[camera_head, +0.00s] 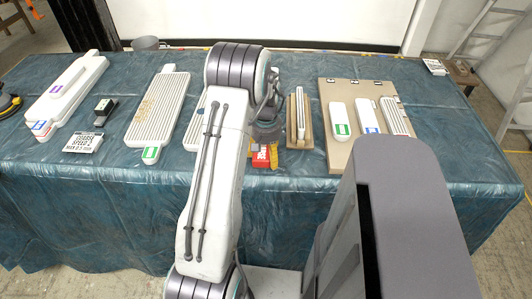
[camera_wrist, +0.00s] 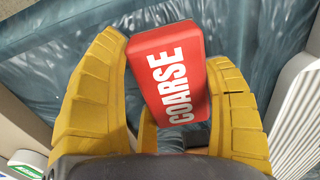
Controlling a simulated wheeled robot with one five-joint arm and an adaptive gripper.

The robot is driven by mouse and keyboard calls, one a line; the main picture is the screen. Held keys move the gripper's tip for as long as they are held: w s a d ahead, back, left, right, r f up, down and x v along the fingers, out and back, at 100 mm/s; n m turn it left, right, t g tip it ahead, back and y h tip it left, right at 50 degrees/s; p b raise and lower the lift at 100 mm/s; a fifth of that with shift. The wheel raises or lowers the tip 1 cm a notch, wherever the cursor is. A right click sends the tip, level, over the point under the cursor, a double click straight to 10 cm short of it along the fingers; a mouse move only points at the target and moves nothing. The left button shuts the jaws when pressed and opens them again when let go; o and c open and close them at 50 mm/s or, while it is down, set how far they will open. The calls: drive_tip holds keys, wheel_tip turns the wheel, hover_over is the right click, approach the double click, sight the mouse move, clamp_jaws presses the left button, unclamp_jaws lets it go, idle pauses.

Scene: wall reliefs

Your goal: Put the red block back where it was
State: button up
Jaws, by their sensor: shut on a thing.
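The red block (camera_head: 261,157) has "COARSE" in white letters on its face. In the wrist view the red block (camera_wrist: 168,80) sits tilted between the two yellow fingers of my gripper (camera_wrist: 165,62), which is shut on it. In the head view my gripper (camera_head: 264,150) is over the middle of the table, left of a wooden holder. My arm hides part of the table behind it. I cannot tell from these views how far the block is above the cloth.
The wooden holder (camera_head: 292,135) carries an upright ribbed white piece. A tan board (camera_head: 335,155) with several white pieces lies to the right. Ribbed white panels (camera_head: 160,105), a black device (camera_head: 104,109) and a printed card (camera_head: 87,143) are left. The blue cloth (camera_head: 440,140) is bare at far right.

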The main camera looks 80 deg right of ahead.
sight(266, 151)
drive_tip(key=shift+f, duration=0.15)
drive_tip(key=o, duration=1)
drive_tip(key=shift+o, duration=0.2)
wheel_tip(266, 151, up, 11)
drive_tip(key=shift+r+b, duration=0.1)
drive_tip(key=shift+b, duration=0.6)
drive_tip(key=shift+r, duration=0.6)
